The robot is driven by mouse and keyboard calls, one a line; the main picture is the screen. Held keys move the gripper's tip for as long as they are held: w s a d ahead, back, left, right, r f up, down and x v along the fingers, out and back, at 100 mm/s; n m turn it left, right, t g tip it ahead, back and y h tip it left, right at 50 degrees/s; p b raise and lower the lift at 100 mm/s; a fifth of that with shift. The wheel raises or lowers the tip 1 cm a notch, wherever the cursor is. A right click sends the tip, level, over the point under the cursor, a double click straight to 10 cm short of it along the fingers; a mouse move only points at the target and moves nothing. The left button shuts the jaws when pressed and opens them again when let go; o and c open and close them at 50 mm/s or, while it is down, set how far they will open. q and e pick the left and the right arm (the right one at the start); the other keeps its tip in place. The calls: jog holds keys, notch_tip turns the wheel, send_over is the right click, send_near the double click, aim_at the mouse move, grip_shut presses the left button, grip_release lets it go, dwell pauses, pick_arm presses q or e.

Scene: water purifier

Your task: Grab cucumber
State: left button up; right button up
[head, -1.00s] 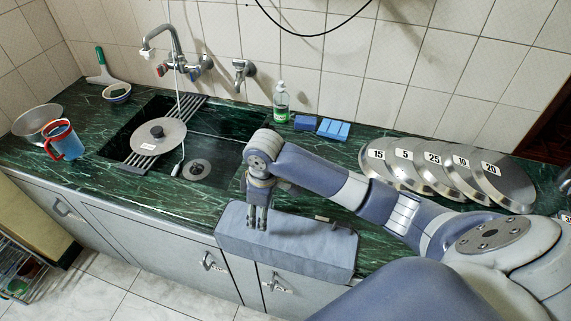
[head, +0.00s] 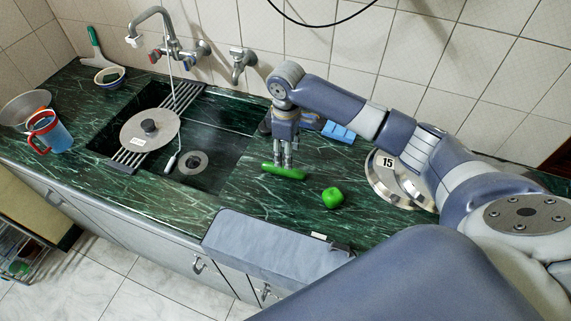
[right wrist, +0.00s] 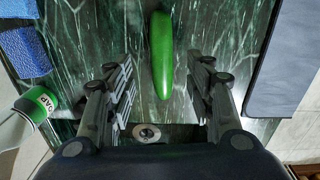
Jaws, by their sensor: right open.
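The green cucumber (head: 291,173) lies on the dark green marble counter, right of the sink. My right gripper (head: 284,160) points down over it, its fingertips close above or beside it. In the right wrist view the cucumber (right wrist: 161,55) lies lengthwise between the two spread fingers of the open right gripper (right wrist: 160,78), with a gap on each side. I cannot tell how high the fingertips are above the counter. My left gripper is not in view.
A round green vegetable or fruit (head: 333,197) lies right of the cucumber. A grey-blue padded block (head: 275,250) lies along the front edge. Blue sponges (head: 338,132) and a soap bottle (right wrist: 36,106) stand behind.

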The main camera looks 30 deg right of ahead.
aim_at(284, 171)
notch_tip(284, 171, down, 3)
jog(key=shift+s+a+r, duration=0.15)
jog(key=shift+r, duration=0.05)
jog(key=shift+f+p, duration=0.35)
jog(key=f, duration=0.3)
jog(key=f+p, duration=0.1)
jog(key=shift+s+d+f, duration=0.1)
jog(key=shift+d+f, duration=0.05)
jog(key=shift+d, duration=0.2)
jog(key=shift+f, duration=0.15)
grip_shut()
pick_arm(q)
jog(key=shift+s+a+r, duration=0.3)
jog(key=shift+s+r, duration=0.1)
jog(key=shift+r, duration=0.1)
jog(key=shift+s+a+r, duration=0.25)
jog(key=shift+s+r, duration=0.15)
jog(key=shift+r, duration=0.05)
